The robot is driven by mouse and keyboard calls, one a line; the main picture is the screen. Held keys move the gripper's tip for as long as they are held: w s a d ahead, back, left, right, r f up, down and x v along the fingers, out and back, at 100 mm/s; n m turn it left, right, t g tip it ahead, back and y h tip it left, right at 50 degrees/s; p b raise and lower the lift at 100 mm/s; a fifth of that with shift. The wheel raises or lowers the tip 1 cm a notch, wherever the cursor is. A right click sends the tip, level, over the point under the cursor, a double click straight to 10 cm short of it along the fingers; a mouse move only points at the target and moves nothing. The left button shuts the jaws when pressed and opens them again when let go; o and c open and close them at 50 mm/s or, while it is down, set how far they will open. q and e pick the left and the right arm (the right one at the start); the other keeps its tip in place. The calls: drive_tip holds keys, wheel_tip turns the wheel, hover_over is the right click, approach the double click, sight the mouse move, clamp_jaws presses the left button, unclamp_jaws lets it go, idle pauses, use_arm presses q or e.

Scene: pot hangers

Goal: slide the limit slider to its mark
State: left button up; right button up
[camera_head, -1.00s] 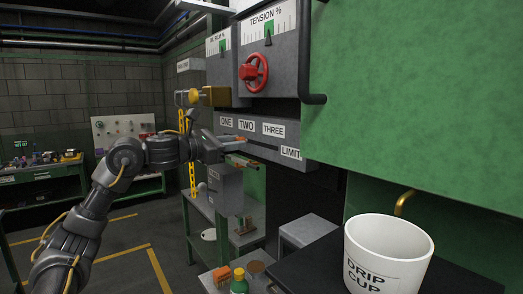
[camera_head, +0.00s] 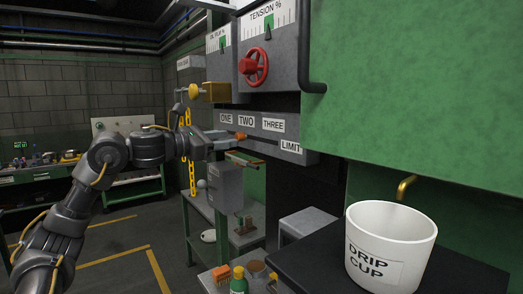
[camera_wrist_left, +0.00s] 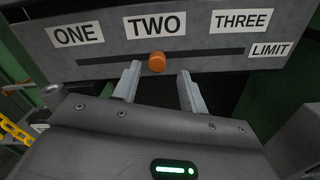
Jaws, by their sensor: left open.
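The limit slider has an orange knob (camera_wrist_left: 157,62) in a dark horizontal slot (camera_wrist_left: 205,53) on a grey panel. In the left wrist view the knob stands below and slightly right of the TWO label (camera_wrist_left: 154,25). The ONE label (camera_wrist_left: 79,34) is to its left, the THREE label (camera_wrist_left: 241,20) to its right, and the LIMIT label (camera_wrist_left: 270,50) at the slot's right end. The knob also shows in the head view (camera_head: 241,136). My left gripper (camera_wrist_left: 157,75) is open, with one finger on each side of the knob and gaps visible. My right gripper is out of view.
A red handwheel (camera_head: 254,66) and a yellow knob (camera_head: 195,92) are above the slider panel. A white drip cup (camera_head: 390,247) stands on a dark surface at the lower right. A shelf with a green bottle (camera_head: 239,281) is below.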

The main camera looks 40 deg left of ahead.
use_arm(q)
drive_tip(key=b+v, duration=0.2)
drive_tip(key=v, duration=0.2)
drive_tip(key=shift+w, duration=0.1)
idle(0.5)
